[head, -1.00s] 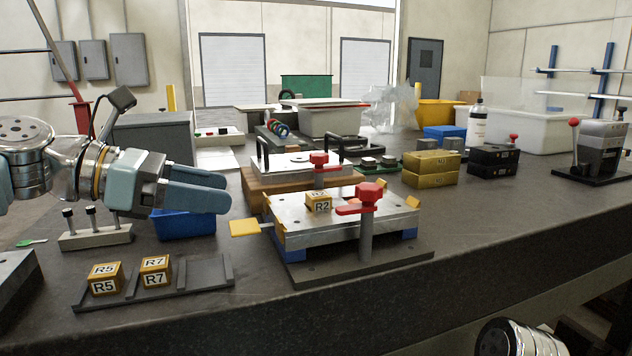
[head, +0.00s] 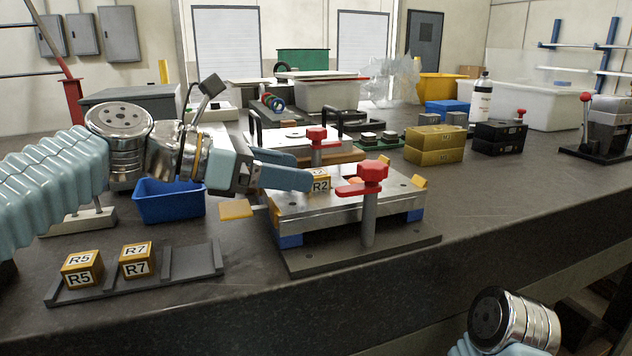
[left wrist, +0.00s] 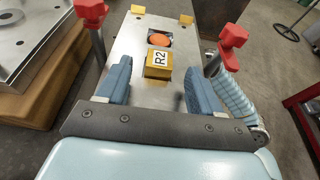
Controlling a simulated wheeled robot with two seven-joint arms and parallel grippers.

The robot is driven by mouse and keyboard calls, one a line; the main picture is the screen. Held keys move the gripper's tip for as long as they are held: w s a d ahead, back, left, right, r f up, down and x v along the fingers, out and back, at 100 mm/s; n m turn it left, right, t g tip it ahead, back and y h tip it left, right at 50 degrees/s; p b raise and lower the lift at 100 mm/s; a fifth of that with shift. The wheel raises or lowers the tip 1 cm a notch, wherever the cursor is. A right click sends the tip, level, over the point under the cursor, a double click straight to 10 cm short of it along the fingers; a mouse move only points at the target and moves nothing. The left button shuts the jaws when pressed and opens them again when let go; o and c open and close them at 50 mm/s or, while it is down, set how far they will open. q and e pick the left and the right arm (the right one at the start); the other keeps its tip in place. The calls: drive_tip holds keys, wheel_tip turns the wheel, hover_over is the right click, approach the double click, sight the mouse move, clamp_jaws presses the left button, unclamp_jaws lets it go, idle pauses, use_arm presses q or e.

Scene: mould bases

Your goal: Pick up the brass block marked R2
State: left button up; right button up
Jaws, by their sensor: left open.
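The brass block marked R2 (head: 320,182) sits on the metal plate of the mould base (head: 290,206). In the head view my left gripper's finger partly covers it. In the left wrist view the R2 block (left wrist: 158,64) stands ahead of my open left gripper (left wrist: 157,80), roughly centred between the two blue fingers, with gaps to both sides. An orange disc in a dark recess (left wrist: 159,37) lies just beyond it. My left gripper (head: 308,178) reaches in from the left, low over the plate. My right gripper is out of view; only part of my right arm shows at bottom right.
Red-handled clamps (head: 370,174) stand beside the plate, close to the left gripper. Blocks R5 (head: 82,268) and R7 (head: 137,260) stand in a dark rack at front left. A blue bin (head: 168,203) is under the left arm. The bench front right is clear.

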sight(316, 181)
use_arm(q)
drive_tip(key=x, duration=0.2)
drive_tip(key=shift+w+d+f, duration=0.1)
drive_tip(key=shift+d, duration=0.2)
clamp_jaws()
